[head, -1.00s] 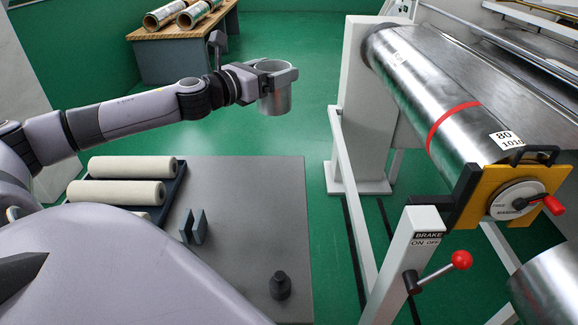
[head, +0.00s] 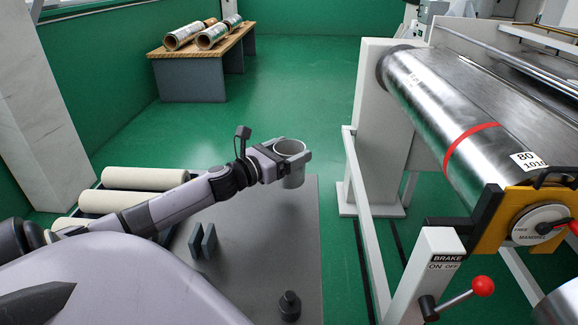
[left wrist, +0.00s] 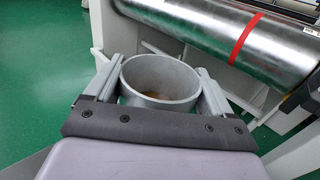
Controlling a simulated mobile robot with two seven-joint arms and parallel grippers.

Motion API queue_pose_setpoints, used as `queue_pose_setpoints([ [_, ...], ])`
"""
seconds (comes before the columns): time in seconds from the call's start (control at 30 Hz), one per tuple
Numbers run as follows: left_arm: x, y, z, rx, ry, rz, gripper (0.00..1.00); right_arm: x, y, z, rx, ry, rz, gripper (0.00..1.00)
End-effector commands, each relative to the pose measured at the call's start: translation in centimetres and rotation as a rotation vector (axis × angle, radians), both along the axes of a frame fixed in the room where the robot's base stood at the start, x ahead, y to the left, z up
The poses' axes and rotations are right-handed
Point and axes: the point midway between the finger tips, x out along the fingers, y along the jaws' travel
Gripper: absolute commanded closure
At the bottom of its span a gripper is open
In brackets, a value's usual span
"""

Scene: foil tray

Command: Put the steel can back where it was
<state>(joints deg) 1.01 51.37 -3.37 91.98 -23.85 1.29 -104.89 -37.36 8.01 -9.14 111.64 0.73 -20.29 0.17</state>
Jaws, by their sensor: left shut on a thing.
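The steel can (head: 292,172) is a grey, open-topped cylinder, held upright in my left gripper (head: 290,158). In the head view it appears over the far right part of the grey table top (head: 262,240); I cannot tell its exact height above it. In the left wrist view the can (left wrist: 160,82) sits between the two fingers of my left gripper (left wrist: 158,90), and a brownish patch shows inside its bottom. My right gripper is in neither view.
Cream rollers (head: 142,178) lie in a dark rack at the table's left. Dark upright plates (head: 203,241) and a small black knobbed piece (head: 290,306) stand on the table. A machine with a steel roll (head: 440,115) and red-knobbed brake lever (head: 482,287) stands right.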

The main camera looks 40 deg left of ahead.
Motion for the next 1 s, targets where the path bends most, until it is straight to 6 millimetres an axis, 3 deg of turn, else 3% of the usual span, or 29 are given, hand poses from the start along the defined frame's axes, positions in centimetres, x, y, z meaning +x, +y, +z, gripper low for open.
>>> queue_pose_setpoints([
  [0.3,0.0,0.0,-3.5,-0.003,-0.003,0.001,0.68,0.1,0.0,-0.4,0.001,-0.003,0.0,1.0],
  [0.67,0.0,0.0,-3.9,0.001,-0.003,-0.001,0.68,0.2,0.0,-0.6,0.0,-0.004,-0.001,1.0],
  [0.7,0.0,0.0,-4.1,0.001,0.0,0.0,0.14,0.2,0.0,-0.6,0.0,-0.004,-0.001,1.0],
  [0.73,0.0,0.0,-4.0,0.001,0.0,0.0,0.04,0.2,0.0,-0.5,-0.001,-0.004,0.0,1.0],
  [0.77,0.0,0.0,-4.0,0.001,0.0,0.0,0.0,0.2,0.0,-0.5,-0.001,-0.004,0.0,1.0],
  [1.0,0.0,0.0,-3.9,0.0,0.0,0.0,0.0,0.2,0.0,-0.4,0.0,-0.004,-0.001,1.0],
])
